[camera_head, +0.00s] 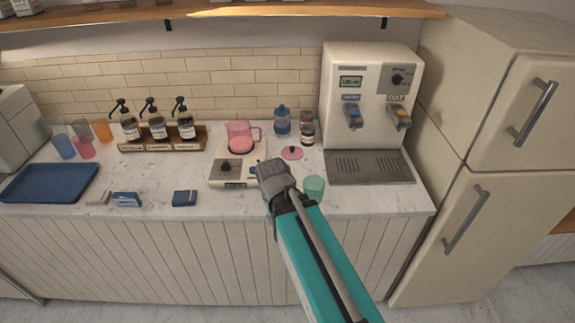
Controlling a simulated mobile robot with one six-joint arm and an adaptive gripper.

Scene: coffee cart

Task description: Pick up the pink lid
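The pink lid (292,153) lies on the white marble counter, a small flat disc with a darker knob on top. It is just right of the scale and left of the drink machine. My gripper (263,168) is above the front of the counter, to the left of the lid and nearer to me. It appears apart from the lid. Its fingers are mostly hidden by its own grey body, so I cannot tell whether they are open or shut. A pink pitcher (238,137) stands on the white scale (228,171).
A green cup (314,188) stands right of my gripper. A blue-lidded jar (282,122) and a dark jar (307,128) stand behind the lid. The drink machine (370,90) is to the right. Pump bottles (157,124) and a blue tray (50,182) are left.

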